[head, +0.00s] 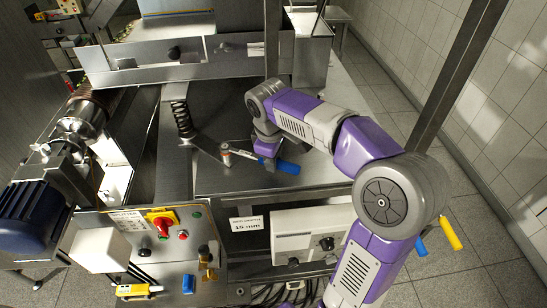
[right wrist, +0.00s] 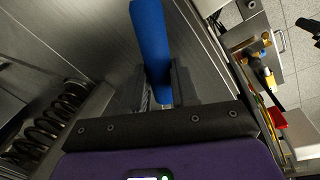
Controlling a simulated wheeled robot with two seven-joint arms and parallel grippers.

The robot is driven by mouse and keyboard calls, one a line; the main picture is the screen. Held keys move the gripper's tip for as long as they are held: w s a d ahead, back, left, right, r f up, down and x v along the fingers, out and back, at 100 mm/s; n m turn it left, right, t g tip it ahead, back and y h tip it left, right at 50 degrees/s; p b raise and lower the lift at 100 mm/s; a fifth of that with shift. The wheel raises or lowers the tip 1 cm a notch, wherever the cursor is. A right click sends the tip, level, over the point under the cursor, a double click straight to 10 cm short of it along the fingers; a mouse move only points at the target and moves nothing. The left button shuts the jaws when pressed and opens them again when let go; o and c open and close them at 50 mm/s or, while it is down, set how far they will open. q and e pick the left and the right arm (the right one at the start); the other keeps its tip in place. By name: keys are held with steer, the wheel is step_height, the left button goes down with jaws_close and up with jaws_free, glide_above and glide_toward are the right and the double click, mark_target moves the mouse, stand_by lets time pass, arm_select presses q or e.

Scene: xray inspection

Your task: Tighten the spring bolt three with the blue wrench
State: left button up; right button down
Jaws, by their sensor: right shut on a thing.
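The blue wrench has a blue handle (head: 286,167) and a metal shaft that reaches left; the handle also shows in the right wrist view (right wrist: 149,45). My right gripper (head: 266,160) is shut on the wrench near the inner end of the handle, just above the metal table top. The wrench's far end is by a small upright bolt-like part (head: 226,151); I cannot tell whether it is seated on it. A dark coil spring (head: 182,118) stands just left of it, and also shows in the right wrist view (right wrist: 50,120). No bolt number is readable. My left gripper is out of view.
A control panel (head: 120,218) with a red and yellow switch (head: 161,222) stands at the front left. A blue motor (head: 38,215) and rollers are at the far left. A yellow handle (head: 450,232) and another blue handle (head: 421,247) show at the right. The table's right part is bare.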

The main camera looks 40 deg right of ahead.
steer(key=shift+r+p, duration=0.95)
steer(key=shift+p, duration=0.2)
stand_by(1.7)
steer(key=shift+r, duration=0.15)
steer(key=shift+r+p, duration=0.95)
steer(key=shift+p, duration=0.05)
steer(key=shift+r, duration=0.95)
steer(key=shift+f, duration=0.1)
